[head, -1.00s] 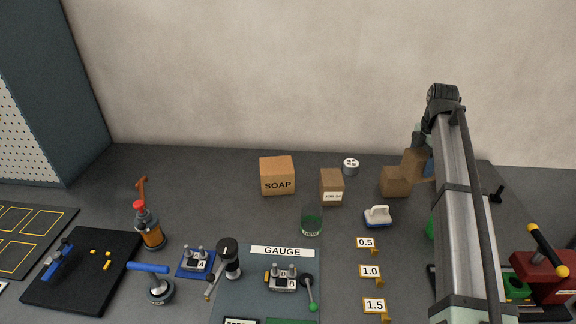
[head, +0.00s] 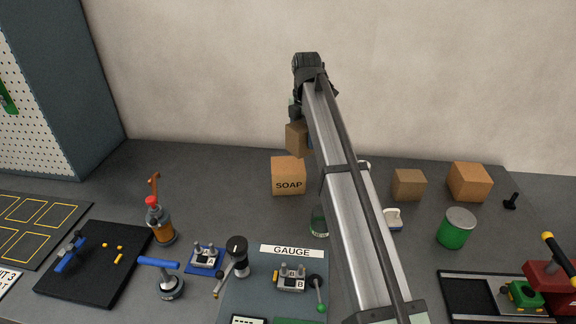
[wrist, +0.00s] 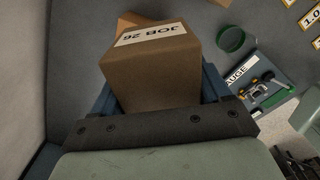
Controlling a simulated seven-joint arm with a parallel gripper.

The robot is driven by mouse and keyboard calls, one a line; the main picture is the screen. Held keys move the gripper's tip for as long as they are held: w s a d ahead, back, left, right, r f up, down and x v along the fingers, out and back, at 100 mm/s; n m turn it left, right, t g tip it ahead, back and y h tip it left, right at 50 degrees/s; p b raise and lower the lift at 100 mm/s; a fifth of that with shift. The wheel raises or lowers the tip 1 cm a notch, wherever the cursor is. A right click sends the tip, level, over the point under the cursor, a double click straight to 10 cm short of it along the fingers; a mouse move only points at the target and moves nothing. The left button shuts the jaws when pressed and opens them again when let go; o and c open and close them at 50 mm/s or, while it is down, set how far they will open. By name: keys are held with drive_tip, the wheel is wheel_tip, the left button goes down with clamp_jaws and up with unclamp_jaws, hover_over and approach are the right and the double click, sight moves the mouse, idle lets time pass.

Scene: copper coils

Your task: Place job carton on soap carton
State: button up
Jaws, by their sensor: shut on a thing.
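The job carton (wrist: 150,80) is brown with a white "JOB 26" label in the wrist view. My gripper (wrist: 157,90) is shut on it, with a blue finger on either side. In the head view the held carton (head: 296,138) hangs by the far wall, just above and slightly right of the soap carton (head: 288,177). The soap carton stands upright on the bench with "SOAP" facing front. An orange-brown carton (wrist: 130,19) shows partly behind the held one in the wrist view. I cannot tell whether held carton and soap carton touch.
My arm crosses the middle of the head view, partly hiding a green glass (head: 319,222) and a white-handled brush (head: 393,218). Two plain cartons (head: 408,185) (head: 469,181) and a green can (head: 456,229) stand right.

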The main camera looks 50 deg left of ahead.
drive_tip(key=s+a+r, duration=0.1)
drive_tip(key=s+a, duration=0.2)
drive_tip(key=a, duration=0.1)
hover_over(288, 165)
drive_tip(key=shift+n, duration=0.3)
drive_tip(key=shift+f, duration=4.3)
drive_tip(key=o, duration=1.1)
drive_tip(key=shift+f, duration=0.1)
drive_tip(key=shift+o, duration=0.2)
wheel_tip(288, 165, up, 12)
